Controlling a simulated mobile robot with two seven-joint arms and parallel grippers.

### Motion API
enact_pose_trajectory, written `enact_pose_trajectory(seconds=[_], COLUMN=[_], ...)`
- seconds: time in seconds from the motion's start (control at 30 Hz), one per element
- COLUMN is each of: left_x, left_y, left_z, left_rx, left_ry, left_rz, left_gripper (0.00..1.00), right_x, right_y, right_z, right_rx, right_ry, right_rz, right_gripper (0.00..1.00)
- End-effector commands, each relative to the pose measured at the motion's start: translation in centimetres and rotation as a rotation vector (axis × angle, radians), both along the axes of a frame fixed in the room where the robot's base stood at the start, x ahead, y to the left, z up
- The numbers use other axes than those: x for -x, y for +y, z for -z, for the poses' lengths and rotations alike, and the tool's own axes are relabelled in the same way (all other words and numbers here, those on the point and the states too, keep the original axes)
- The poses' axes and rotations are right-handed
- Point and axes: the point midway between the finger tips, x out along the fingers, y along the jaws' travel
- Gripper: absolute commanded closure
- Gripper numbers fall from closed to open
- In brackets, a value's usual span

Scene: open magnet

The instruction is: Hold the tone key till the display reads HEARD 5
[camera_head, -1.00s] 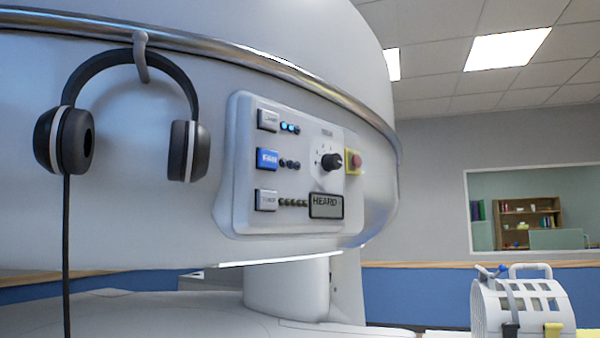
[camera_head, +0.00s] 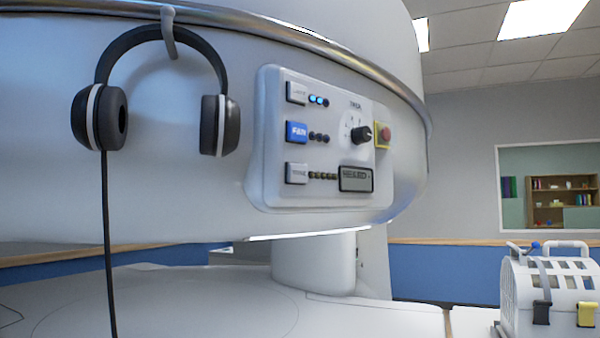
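The control panel (camera_head: 268,150) is on the side of the white magnet housing. The tone key (camera_head: 297,173) is the lowest of its three left-hand keys, pale grey with a small, blurred label. A row of small dots beside it looks dim. The grey display (camera_head: 356,179) to its right appears to read HEARD; the figure after it is too small to read. Neither of my grippers is in view, and nothing touches the tone key.
Above the tone key are a blue FAN key (camera_head: 297,132) and a pale key (camera_head: 297,93) with lit blue dots. A black knob (camera_head: 361,133) and a red button (camera_head: 385,134) are to the right. Headphones (camera_head: 220,125) hang left from a hook. A white carrier (camera_head: 550,290) stands lower right.

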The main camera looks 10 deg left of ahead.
Motion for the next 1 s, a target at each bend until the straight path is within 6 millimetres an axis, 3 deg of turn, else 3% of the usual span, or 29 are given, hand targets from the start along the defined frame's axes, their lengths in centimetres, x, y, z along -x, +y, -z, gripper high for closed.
enact_pose_trajectory(seconds=[0.3, 1.0], left_x=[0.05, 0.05], left_y=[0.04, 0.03], left_z=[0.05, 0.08], left_rx=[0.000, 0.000], left_ry=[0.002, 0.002], left_rz=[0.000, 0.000], left_gripper=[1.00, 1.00], right_x=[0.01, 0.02], right_y=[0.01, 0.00], right_z=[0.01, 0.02], right_rx=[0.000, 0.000], right_ry=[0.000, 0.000], right_rz=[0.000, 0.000], right_gripper=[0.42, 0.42])
